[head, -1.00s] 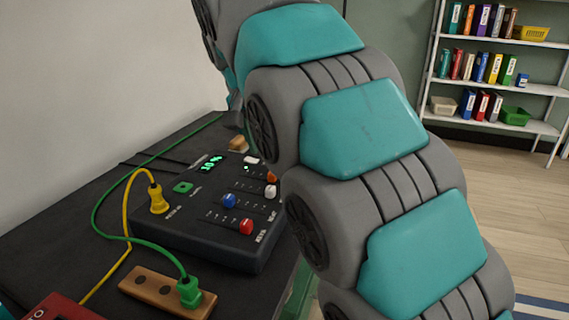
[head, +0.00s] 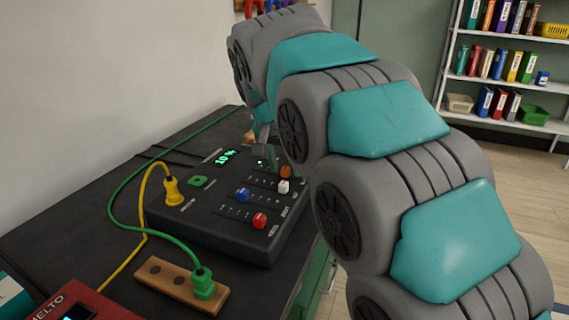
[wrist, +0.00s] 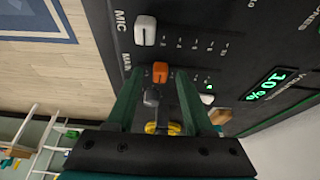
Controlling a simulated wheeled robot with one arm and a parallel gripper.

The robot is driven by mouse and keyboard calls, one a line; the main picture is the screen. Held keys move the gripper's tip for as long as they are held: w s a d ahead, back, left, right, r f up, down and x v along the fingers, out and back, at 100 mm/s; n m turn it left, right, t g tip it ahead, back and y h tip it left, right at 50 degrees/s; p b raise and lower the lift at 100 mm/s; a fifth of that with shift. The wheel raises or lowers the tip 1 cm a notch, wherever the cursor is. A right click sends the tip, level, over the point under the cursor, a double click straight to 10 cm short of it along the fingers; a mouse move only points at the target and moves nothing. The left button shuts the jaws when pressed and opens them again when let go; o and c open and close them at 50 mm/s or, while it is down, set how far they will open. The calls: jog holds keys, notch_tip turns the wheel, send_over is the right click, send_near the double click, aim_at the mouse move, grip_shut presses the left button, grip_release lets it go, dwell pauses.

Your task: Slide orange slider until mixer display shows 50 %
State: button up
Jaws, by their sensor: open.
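The dark mixer (head: 215,222) lies on the black table, and its green display (head: 225,156) reads 10 %. The orange slider (head: 286,171) is at the far right of the panel, close to my gripper (head: 266,156). In the wrist view, the orange slider (wrist: 160,72) sits between the two fingers of my open gripper (wrist: 158,80), with gaps showing on both sides. The display (wrist: 270,84) also reads 10 % there. Whether the fingertips are low enough to reach the knob's sides is hard to tell.
A white slider (head: 283,187), a blue slider (head: 242,195) and a red slider (head: 259,220) stand nearby on the panel. A yellow plug (head: 173,190) and a green plug (head: 203,284) have cables across the table. A wooden block (head: 165,280) lies in front.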

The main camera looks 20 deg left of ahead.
grip_shut()
dwell(1.3)
